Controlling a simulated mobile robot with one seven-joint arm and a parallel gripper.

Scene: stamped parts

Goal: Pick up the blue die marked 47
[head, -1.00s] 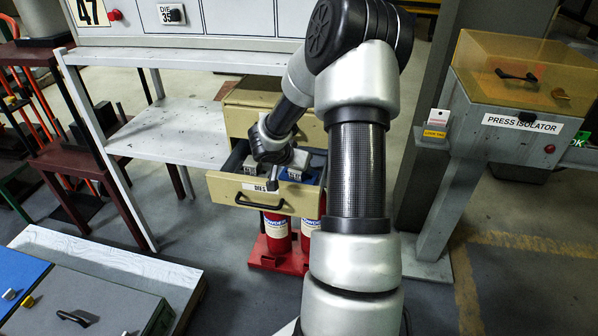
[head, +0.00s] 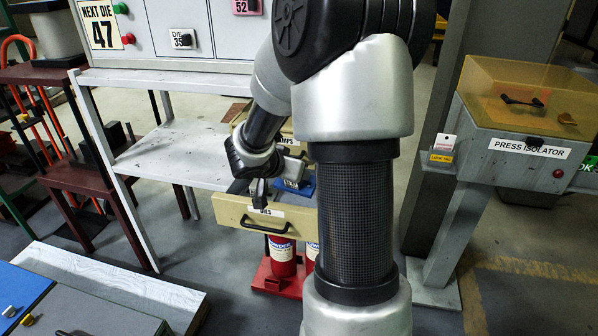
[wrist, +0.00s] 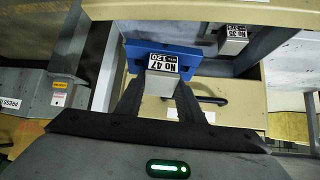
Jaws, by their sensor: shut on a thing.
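The blue die (wrist: 180,57) shows in the wrist view with a white label reading "No 47" on top and a grey block (wrist: 162,84) on its near side. My gripper (wrist: 161,92) is shut on this grey block, one dark finger on each side. In the head view the blue die (head: 296,187) shows over the open cream drawer (head: 262,216) labelled DIES, partly hidden by my arm. My gripper (head: 262,194) is there beside it. The die looks raised from the drawer floor, but its exact height is hard to tell.
Another grey die (wrist: 234,36) with a white label lies in the drawer. A white bench (head: 172,155) stands left of the drawer, red extinguishers (head: 283,262) below it, and the press isolator (head: 520,130) at right. A sign (head: 101,25) reads NEXT DIE 47.

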